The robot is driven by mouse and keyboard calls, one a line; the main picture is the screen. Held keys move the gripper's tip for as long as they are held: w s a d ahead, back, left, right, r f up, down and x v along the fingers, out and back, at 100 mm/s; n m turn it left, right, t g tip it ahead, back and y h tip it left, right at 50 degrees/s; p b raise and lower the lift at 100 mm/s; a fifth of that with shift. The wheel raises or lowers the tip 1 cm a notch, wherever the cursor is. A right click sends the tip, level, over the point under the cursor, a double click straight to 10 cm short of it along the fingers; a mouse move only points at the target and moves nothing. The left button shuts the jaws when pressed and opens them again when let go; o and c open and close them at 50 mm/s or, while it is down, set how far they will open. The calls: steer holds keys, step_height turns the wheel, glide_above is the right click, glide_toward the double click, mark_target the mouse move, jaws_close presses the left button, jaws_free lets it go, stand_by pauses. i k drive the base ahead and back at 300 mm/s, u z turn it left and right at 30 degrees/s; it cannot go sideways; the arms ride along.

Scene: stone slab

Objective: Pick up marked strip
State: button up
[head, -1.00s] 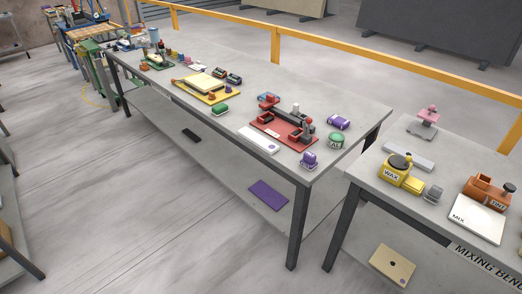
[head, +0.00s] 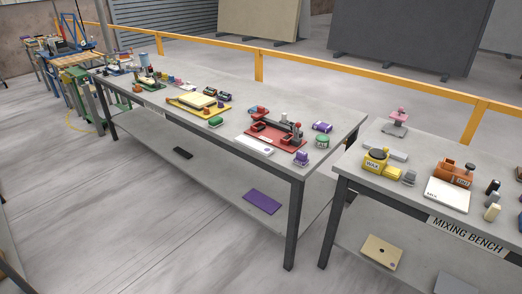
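A flat white strip with a small purplish mark near its right end (head: 254,145) lies on the front edge side of the long grey table (head: 325,107), just left of a red tray (head: 292,148). It looks like the marked strip, but the mark is too small to read. My gripper is not in view.
A yellow tray (head: 185,107) is farther left. Open floor (head: 130,220) lies in front.

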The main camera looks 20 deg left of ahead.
mark_target(266, 151)
steer(key=u, duration=4.8)
steer(key=i, duration=0.15)
steer(key=z, duration=2.9)
steer(key=i, duration=0.95)
steer(key=u, duration=0.1)
steer(key=k, duration=0.35)
steer(key=u, duration=0.1)
